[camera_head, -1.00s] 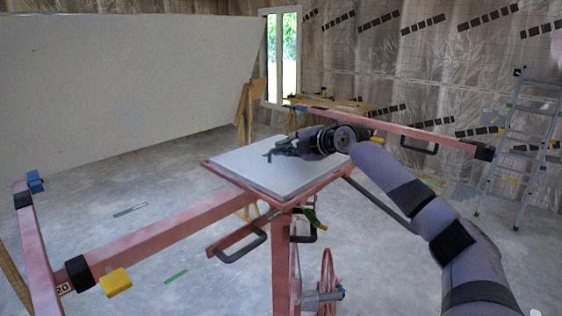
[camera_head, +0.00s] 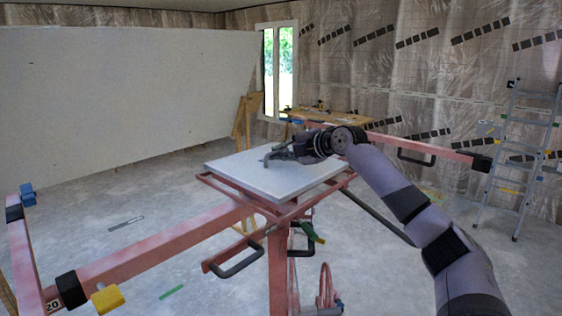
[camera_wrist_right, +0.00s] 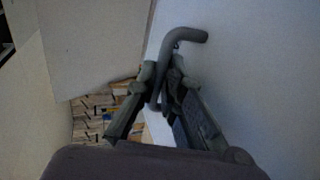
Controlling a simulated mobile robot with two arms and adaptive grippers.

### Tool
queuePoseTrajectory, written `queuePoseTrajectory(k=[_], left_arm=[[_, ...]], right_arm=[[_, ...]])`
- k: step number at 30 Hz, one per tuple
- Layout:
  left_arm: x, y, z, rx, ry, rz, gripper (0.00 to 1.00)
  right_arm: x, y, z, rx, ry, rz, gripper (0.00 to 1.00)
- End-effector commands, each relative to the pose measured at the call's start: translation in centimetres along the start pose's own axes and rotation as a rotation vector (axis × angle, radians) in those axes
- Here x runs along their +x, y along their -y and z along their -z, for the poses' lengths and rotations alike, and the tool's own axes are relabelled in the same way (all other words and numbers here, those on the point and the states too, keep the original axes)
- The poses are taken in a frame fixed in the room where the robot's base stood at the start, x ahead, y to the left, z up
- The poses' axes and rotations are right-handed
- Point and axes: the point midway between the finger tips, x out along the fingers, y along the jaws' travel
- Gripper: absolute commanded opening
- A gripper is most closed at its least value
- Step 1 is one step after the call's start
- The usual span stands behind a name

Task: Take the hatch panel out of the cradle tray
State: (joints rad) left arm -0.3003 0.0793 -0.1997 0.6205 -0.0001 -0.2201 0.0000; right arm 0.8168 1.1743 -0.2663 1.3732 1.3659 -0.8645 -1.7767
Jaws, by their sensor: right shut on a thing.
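The hatch panel (camera_head: 262,179) is a flat, pale square plate with a grey bent handle on top. It sits a little above the red cradle tray (camera_head: 235,197), with a gap showing along the near left edge. My right gripper (camera_head: 277,154) is over the panel's upper face and shut on the handle. In the right wrist view its fingers (camera_wrist_right: 163,85) close around the grey handle (camera_wrist_right: 185,35), with the pale panel (camera_wrist_right: 250,80) behind. My left gripper is not in view.
The tray tops a red lift frame with long arms, one (camera_head: 150,240) reaching left with a yellow knob (camera_head: 108,298). A large white board (camera_head: 120,95) stands at the left. A ladder (camera_head: 520,160) and a wooden bench (camera_head: 335,116) are behind.

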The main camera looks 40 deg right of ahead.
Motion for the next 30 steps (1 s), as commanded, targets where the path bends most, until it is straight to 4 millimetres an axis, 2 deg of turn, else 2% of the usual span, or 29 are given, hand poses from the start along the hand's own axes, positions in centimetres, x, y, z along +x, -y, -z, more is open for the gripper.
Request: queuePoseTrajectory(k=[1, 6, 24, 30], left_arm=[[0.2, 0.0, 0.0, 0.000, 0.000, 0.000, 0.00], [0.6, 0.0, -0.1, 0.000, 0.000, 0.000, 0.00], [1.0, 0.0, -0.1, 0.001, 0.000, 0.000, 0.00], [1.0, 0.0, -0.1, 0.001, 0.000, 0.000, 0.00]], right_arm=[[-0.5, -1.3, 0.0, -0.001, 0.001, -0.019, 0.00], [-1.4, -3.8, 0.0, 0.000, 0.001, -0.021, 0.00], [-4.6, -12.3, 0.0, 0.000, 0.000, -0.019, 0.00], [-5.4, -14.6, 0.1, 0.000, 0.000, -0.016, 0.00]])
